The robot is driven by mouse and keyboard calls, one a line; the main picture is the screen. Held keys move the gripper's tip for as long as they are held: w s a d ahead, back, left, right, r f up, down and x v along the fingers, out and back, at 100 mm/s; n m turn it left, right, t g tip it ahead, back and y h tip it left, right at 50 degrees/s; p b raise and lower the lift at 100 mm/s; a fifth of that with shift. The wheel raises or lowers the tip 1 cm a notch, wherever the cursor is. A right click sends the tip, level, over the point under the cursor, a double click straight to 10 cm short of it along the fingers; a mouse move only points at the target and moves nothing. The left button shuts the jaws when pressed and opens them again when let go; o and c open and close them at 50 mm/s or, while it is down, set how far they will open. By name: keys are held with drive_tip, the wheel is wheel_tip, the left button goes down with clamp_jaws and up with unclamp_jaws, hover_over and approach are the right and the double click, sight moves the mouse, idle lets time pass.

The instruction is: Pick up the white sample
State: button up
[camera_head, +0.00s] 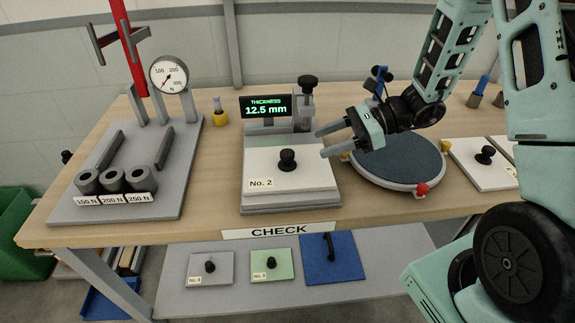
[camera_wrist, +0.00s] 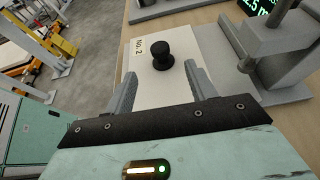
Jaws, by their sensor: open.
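A white sample plate (camera_head: 270,168) labelled No. 2, with a black knob (camera_head: 287,159) on top, lies flat on the grey thickness gauge (camera_head: 290,207). In the wrist view the white sample (camera_wrist: 160,90) shows between and beyond my fingers, its knob (camera_wrist: 161,55) just ahead of the fingertips. My gripper (camera_head: 321,142) is open and empty, to the right of and above the knob, with its fingers pointing left. The gripper also shows in the wrist view (camera_wrist: 161,73). Another white plate with a black knob (camera_head: 485,156) lies at the right of the table.
The gauge display (camera_head: 265,106) reads 12.5 mm, with a clamp post (camera_head: 305,105) behind the sample. A round dark turntable (camera_head: 395,160) lies under my arm. A force stand with weights (camera_head: 114,180) stands left. A lower shelf holds grey, green and blue plates (camera_head: 333,258).

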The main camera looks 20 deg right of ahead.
sight(287, 156)
drive_tip(key=p+x, duration=0.1)
drive_tip(key=x, duration=0.9)
drive_tip(key=shift+f+p, duration=0.25)
drive_tip(key=shift+p, duration=0.15)
clamp_jaws()
drive_tip(key=shift+r, duration=0.1)
